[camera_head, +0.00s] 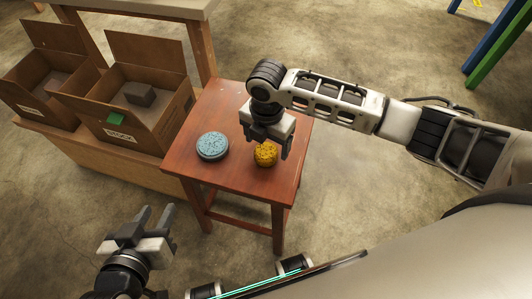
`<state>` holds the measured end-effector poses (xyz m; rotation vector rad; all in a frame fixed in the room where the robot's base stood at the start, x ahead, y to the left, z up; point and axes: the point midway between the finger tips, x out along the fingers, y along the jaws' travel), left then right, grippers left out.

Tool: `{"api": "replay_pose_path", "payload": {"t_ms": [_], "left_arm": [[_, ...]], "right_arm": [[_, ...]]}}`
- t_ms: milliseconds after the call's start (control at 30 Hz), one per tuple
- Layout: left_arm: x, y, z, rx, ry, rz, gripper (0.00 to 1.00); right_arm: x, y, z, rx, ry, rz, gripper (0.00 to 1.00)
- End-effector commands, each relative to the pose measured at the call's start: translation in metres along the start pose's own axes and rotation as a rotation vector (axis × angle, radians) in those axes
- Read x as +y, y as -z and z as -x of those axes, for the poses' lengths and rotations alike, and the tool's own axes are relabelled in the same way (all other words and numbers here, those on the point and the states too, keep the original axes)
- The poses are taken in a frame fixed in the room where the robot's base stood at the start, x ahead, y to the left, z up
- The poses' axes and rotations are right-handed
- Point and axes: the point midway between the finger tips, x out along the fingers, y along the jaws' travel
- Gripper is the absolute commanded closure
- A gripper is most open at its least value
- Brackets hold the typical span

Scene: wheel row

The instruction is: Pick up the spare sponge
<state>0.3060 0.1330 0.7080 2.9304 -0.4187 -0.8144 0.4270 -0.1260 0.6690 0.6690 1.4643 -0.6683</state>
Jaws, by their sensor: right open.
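A yellow-orange, porous-looking round piece (265,154) that looks like a sponge sits on a small reddish-brown wooden stool (230,178). A light-blue speckled round disc (212,146) lies to its left on the same stool. I cannot tell from looks alone which one is the spare sponge. My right gripper (266,146) is open and points down over the yellow piece, with its fingers around or just above it; contact is unclear. My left gripper (156,212) is open and empty at the lower left, apart from the stool.
Two open cardboard boxes stand left of the stool on a low wooden bench (90,153). The nearer box (160,128) holds a dark grey block (140,95) and has a green patch. A table (150,8) stands behind. Blue and green bars (500,50) are at upper right.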

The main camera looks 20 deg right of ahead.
Motion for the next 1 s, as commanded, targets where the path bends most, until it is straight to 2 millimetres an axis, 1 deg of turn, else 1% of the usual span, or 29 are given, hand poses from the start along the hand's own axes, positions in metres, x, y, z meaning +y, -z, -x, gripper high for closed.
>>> {"api": "replay_pose_path", "payload": {"t_ms": [33,100,200,433,467,500,567,600,867,1000], "left_arm": [[0.0,-0.003,-0.001,0.001,-0.001,-0.002,0.64],[0.0,-0.003,-0.002,0.003,-0.001,-0.003,0.64],[0.0,-0.002,-0.001,0.009,-0.002,-0.006,0.64],[0.001,0.0,0.0,0.011,-0.003,-0.006,0.64],[0.001,0.0,0.0,0.011,-0.004,-0.006,0.64],[0.001,0.0,0.0,0.01,-0.004,-0.006,0.64],[0.001,-0.001,0.0,0.01,-0.004,-0.006,0.64],[0.001,-0.001,0.0,0.009,-0.004,-0.006,0.64],[0.001,-0.003,0.0,0.005,-0.004,-0.006,0.64],[0.001,-0.002,0.0,0.004,-0.004,-0.006,0.64]], "right_arm": [[-0.001,0.003,-0.011,0.003,0.004,0.001,0.22],[-0.001,0.003,-0.022,0.002,0.004,0.0,0.22],[-0.001,0.002,-0.032,0.0,0.002,0.001,0.22],[-0.001,0.002,-0.033,0.0,0.0,0.001,0.22],[-0.001,0.002,-0.033,-0.001,0.0,0.001,0.3],[-0.001,0.002,-0.033,-0.001,0.0,0.001,0.41],[-0.001,0.002,-0.033,-0.001,0.0,0.001,0.58],[-0.001,0.002,-0.033,0.0,0.0,0.001,0.69],[-0.001,0.002,-0.033,-0.001,0.001,0.001,0.69],[0.0,0.002,-0.028,-0.001,0.0,0.001,0.69]]}}
